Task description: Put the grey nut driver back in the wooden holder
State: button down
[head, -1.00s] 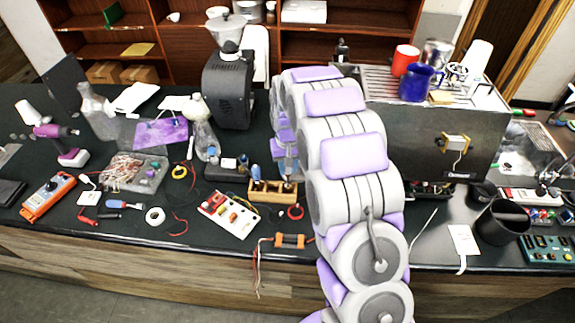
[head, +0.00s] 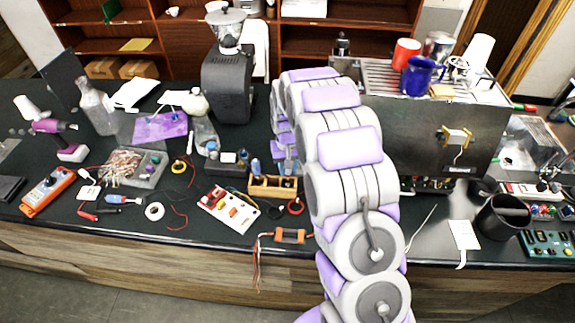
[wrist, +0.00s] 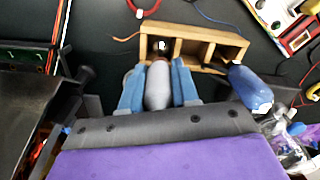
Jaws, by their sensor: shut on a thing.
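The wooden holder (head: 262,191) stands near the front edge of the bench. In the wrist view the holder (wrist: 228,40) shows three compartments in a row. My gripper (wrist: 159,84) has blue fingers shut on the grey handle of the nut driver (wrist: 157,86). The driver's far end lines up with the leftmost compartment in the wrist view. I cannot tell how deep it sits there. The middle compartment looks empty. A blue-handled driver (wrist: 250,88) is at the right compartment. In the head view my arm partly hides my gripper (head: 286,163), and the grey driver is hard to make out.
A red and white board (head: 228,209) lies left of the holder. A large metal brewer (head: 425,130) stands to the right and a black grinder (head: 227,85) behind. Loose wires lie around the holder.

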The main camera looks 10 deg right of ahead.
jog(key=shift+f, duration=0.65)
jog(key=shift+c, duration=1.8)
grip_release()
jog(key=shift+r+p, duration=0.65)
jog(key=shift+r, duration=2.8)
